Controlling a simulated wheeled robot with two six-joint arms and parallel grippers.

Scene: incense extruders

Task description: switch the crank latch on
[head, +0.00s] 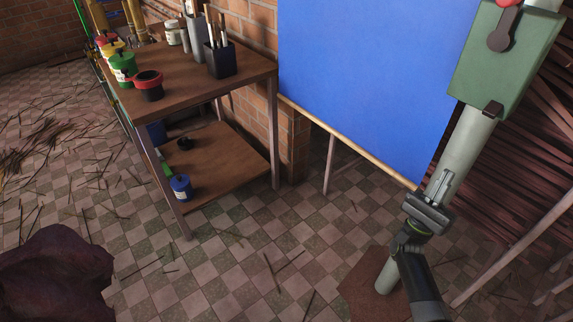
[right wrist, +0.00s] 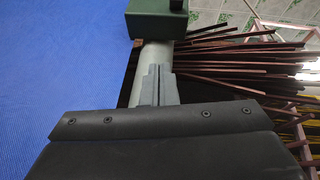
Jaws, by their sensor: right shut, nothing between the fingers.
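A green box (head: 505,60) sits on a pale grey-green post (head: 470,140) at the upper right of the head view. A dark crank-like lever (head: 500,32) hangs on its front face, below a red part cut by the top edge. A small dark piece (head: 493,108) is at its lower edge. I cannot tell which part is the latch. My right gripper (head: 440,187) is shut and empty, below the box and in front of the post. In the right wrist view its fingertips (right wrist: 158,84) are together, below the green box (right wrist: 155,20). My left gripper is not in view.
A blue panel (head: 370,75) stands behind the post, on its left. A wooden table (head: 190,85) with paint pots and a dark brush holder (head: 220,60) stands further left. Dark sticks (head: 530,120) fill the right side. The tiled floor (head: 240,250) between is mostly open.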

